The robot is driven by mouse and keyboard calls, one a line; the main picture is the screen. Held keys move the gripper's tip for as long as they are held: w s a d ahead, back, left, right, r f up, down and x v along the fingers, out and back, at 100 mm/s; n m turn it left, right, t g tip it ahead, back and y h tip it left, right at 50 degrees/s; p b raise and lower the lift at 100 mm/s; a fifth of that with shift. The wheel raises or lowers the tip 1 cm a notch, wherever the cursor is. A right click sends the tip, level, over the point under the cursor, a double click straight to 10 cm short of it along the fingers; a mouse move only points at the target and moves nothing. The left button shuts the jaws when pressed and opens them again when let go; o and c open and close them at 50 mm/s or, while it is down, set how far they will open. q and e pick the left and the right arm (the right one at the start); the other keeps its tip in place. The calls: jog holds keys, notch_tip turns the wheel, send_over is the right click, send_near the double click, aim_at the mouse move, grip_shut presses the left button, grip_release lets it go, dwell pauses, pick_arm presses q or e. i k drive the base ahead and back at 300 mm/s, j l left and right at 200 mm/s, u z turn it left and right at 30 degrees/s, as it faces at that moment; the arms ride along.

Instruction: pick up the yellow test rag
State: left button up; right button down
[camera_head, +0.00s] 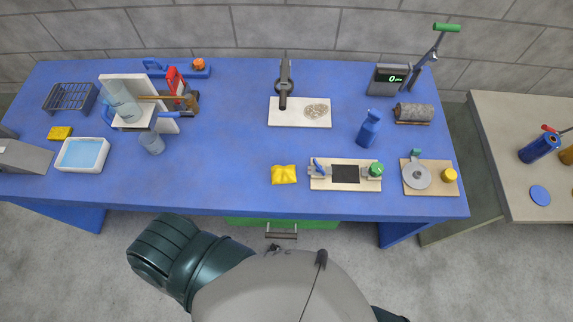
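A yellow cloth-like piece, which looks like the test rag (284,175), lies on the blue table near its front edge, just right of the middle. It lies left of a light board with a black panel, with a small gap between them. A second, smaller yellow piece (60,133) lies at the far left above the white tray; it may be a sponge or another cloth. Neither of my grippers is in view. Only a dark green part of my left arm and my grey body show at the bottom.
The blue table (225,150) is clear left of the rag. The board with black panel (345,175) and a board with a round metal disc (418,178) stand right. A blue spray bottle (369,130) stands behind. A water tray (64,165) is at left.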

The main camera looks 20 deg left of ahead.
aim_at(281, 174)
jog(key=k+j+z, duration=0.9)
jog(key=k+l, duration=0.05)
jog(key=l, duration=0.05)
